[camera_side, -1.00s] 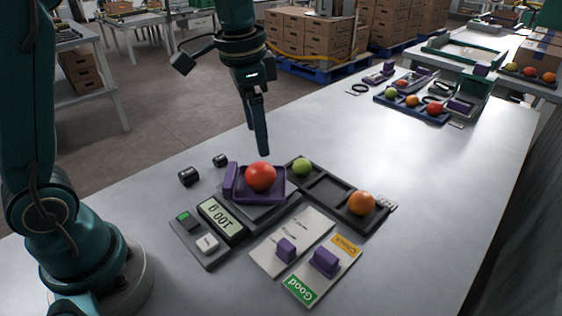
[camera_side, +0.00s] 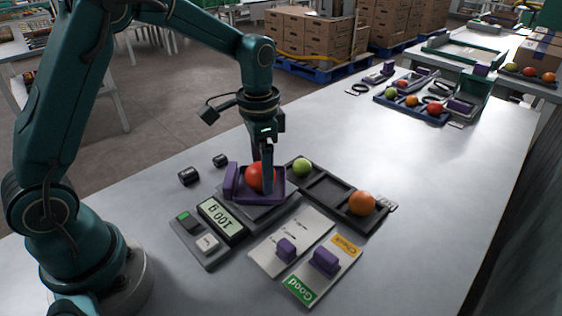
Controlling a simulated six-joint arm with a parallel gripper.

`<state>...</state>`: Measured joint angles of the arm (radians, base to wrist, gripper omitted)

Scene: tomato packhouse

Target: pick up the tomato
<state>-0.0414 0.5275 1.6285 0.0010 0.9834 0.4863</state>
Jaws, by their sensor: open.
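The red tomato (camera_side: 254,177) sits in a purple tray (camera_side: 273,197) on a dark scale (camera_side: 205,240), whose display reads 100 g. My gripper (camera_side: 266,182) points straight down at the tomato, with its fingers at the tomato's height. The near finger covers part of the tomato's right side. The far finger is mostly hidden. The jaws are open around or beside the tomato; I cannot tell whether they touch it.
A dark compartment tray (camera_side: 328,190) behind and right holds a green tomato (camera_side: 302,167) and an orange tomato (camera_side: 362,203). Two small black cylinders (camera_side: 189,176) stand left.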

